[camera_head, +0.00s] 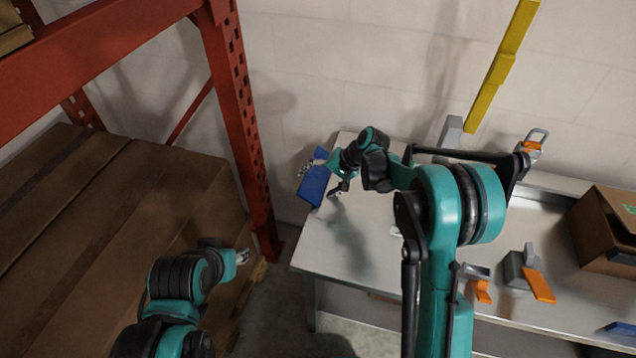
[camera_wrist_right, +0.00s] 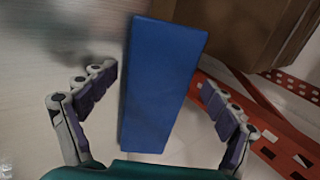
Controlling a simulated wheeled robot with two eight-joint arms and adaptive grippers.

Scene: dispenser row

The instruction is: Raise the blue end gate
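The blue end gate (camera_head: 313,187) is a flat blue panel at the left end of the grey table (camera_head: 345,246). In the right wrist view the gate (camera_wrist_right: 160,85) fills the middle as a long blue slab. My right gripper (camera_head: 323,178) is at the gate. In the wrist view the right gripper (camera_wrist_right: 158,79) is open, one finger on each side of the gate, with gaps showing on both sides. My left gripper (camera_head: 243,257) is away to the left, in front of the cardboard boxes; its fingers are too small to judge.
A red rack upright (camera_head: 238,110) stands left of the table, with large brown boxes (camera_head: 110,230) beside it. Orange-handled fittings (camera_head: 538,284) and an open carton (camera_head: 605,232) are on the right of the table. A yellow bar (camera_head: 500,68) is on the wall behind.

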